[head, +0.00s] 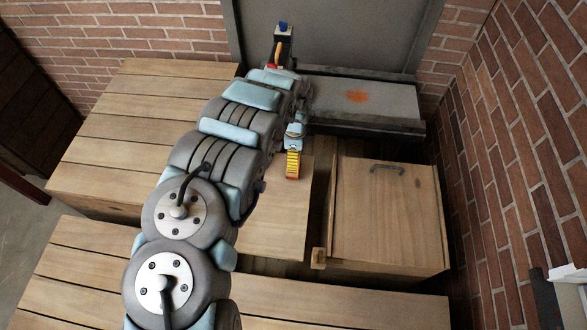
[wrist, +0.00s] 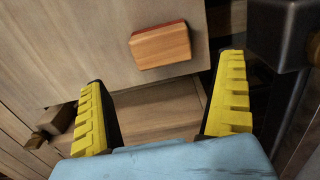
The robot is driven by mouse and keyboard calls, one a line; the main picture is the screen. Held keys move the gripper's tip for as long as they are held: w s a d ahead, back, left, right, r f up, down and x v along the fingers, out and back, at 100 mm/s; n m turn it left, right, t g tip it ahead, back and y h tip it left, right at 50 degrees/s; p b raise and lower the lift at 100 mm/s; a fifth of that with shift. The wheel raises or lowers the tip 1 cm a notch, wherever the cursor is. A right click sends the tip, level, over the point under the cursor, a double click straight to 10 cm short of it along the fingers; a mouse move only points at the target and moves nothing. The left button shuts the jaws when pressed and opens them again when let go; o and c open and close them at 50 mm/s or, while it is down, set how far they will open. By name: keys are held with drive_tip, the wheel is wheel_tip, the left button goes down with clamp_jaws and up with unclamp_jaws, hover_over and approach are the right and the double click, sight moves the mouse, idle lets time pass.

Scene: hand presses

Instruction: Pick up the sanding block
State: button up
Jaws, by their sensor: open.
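The sanding block (wrist: 160,46) looks like a small orange-brown wooden block with a red edge along its top side. In the wrist view it lies on a pale wooden surface, beyond my fingertips and a little left of the middle between them. My gripper (wrist: 165,105) is open, with its yellow ribbed fingers wide apart and nothing between them. In the head view my gripper (head: 292,165) shows as a yellow ribbed finger over the wooden worktop. I cannot make out the block there; my arm covers much of that area.
A grey metal slab (head: 390,98) with an orange stain stands at the back right. A wooden box or door with a dark handle (head: 388,167) is at the right, beside a dark gap. Brick walls (head: 535,130) close off the right and back. Plank tops (head: 120,125) at the left are clear.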

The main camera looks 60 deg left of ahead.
drive_tip(key=shift+f+b, duration=0.4)
drive_tip(key=shift+f, duration=1.15)
drive_tip(key=shift+a+f+b, duration=0.1)
drive_tip(key=shift+f+b, duration=0.25)
drive_tip(key=shift+f, duration=0.2)
wheel_tip(320, 180, down, 4)
drive_tip(key=shift+a+f+b, duration=0.1)
drive_tip(key=shift+b, duration=0.9)
drive_tip(key=shift+s, duration=0.1)
drive_tip(key=shift+c, duration=0.3)
drive_tip(key=c, duration=1)
